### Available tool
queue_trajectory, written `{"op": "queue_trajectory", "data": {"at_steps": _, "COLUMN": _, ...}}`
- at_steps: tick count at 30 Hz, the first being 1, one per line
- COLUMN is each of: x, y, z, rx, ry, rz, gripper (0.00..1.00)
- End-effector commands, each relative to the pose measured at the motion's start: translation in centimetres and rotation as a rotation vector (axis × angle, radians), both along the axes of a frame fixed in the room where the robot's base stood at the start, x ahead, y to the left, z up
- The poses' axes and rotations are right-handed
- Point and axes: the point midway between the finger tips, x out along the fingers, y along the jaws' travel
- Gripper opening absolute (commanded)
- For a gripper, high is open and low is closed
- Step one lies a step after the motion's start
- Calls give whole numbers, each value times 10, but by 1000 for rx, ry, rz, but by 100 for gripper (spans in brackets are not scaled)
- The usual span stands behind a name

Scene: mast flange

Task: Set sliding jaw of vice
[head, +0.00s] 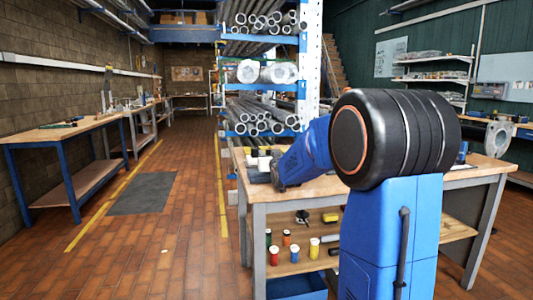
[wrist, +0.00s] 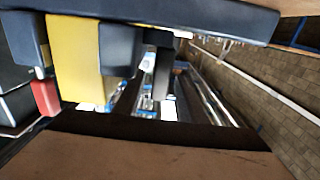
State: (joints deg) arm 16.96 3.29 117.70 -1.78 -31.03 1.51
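My gripper (wrist: 84,70) fills the upper left of the wrist view. Its dark grey fingers stand on either side of a yellow block (wrist: 75,62) and appear to touch it on both sides. A small red piece (wrist: 45,97) shows just below the left finger; I cannot tell what it belongs to. In the head view my blue and black arm reaches over the workbench (head: 330,187), and the gripper is largely hidden near the bench's left end. I cannot make out the vice clearly in either view.
Several coloured jars (head: 288,250) stand on the bench's lower shelf. A rack of metal pipes (head: 262,118) rises behind the bench. Another workbench (head: 65,133) runs along the left wall. The brick floor between is open, with a dark mat (head: 143,193).

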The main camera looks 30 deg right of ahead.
Motion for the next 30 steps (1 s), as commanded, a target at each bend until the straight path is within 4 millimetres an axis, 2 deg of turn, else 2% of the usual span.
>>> {"op": "queue_trajectory", "data": {"at_steps": 3, "x": 17, "y": -5, "z": -1, "rx": 0, "ry": 1, "rz": 0, "gripper": 38}}
{"op": "queue_trajectory", "data": {"at_steps": 9, "x": 33, "y": -9, "z": 0, "rx": 0, "ry": 0, "rz": 0, "gripper": 38}}
{"op": "queue_trajectory", "data": {"at_steps": 20, "x": 38, "y": -11, "z": 0, "rx": 0, "ry": 1, "rz": 0, "gripper": 38}}
{"op": "queue_trajectory", "data": {"at_steps": 21, "x": 37, "y": -11, "z": 0, "rx": 0, "ry": 1, "rz": 0, "gripper": 35}}
{"op": "queue_trajectory", "data": {"at_steps": 25, "x": 37, "y": -11, "z": 0, "rx": 0, "ry": 1, "rz": 0, "gripper": 4}}
{"op": "queue_trajectory", "data": {"at_steps": 26, "x": 37, "y": -11, "z": 0, "rx": 0, "ry": 1, "rz": 0, "gripper": 0}}
{"op": "queue_trajectory", "data": {"at_steps": 30, "x": 37, "y": -11, "z": 0, "rx": 0, "ry": 1, "rz": 0, "gripper": 0}}
